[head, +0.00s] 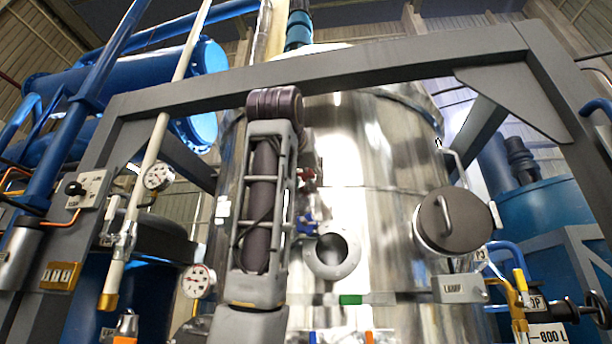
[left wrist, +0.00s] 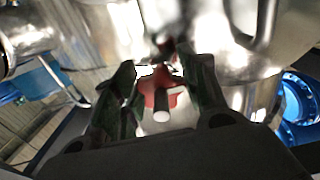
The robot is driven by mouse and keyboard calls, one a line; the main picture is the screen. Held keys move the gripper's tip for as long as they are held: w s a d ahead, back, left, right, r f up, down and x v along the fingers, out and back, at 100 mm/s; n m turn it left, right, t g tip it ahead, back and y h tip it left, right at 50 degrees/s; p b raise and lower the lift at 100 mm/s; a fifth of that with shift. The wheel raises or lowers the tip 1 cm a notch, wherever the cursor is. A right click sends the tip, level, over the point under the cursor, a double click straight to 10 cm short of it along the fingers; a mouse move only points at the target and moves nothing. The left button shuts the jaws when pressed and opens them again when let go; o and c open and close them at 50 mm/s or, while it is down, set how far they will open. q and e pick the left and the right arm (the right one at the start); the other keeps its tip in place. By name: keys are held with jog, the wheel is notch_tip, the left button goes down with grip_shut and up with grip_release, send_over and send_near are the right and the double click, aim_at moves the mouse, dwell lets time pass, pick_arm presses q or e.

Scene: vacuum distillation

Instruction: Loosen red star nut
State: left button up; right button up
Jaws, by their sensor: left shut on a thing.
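The red star nut (head: 308,174) is a small red spot on the front of the steel vessel (head: 375,140), right of my left arm in the head view. In the left wrist view the red star nut (left wrist: 152,88) shows between the fingers, with a pale round rod end in front of it. My left gripper (left wrist: 160,78) is shut on the nut, one dark finger on each side. In the head view my left gripper (head: 304,160) is mostly hidden behind my own arm. My right gripper is not in view.
Below the nut are a blue fitting (head: 306,226) and an open flanged port (head: 333,256). A round hatch with a handle (head: 452,220) is at the right. A grey frame beam (head: 400,60) crosses above. Pressure gauges (head: 158,177) and a pale pipe (head: 150,165) stand at the left.

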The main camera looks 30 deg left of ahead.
pick_arm(q)
jog(key=n, duration=0.5)
jog(key=shift+w+d+f+n, duration=0.15)
jog(key=shift+d+n, duration=0.1)
jog(key=shift+n, duration=0.05)
jog(key=n+p, duration=0.1)
jog(key=n, duration=0.5)
dwell(0.4)
jog(key=o, duration=1)
jog(key=shift+o, duration=0.2)
jog(key=shift+r, duration=0.2)
jog(key=shift+s, duration=0.2)
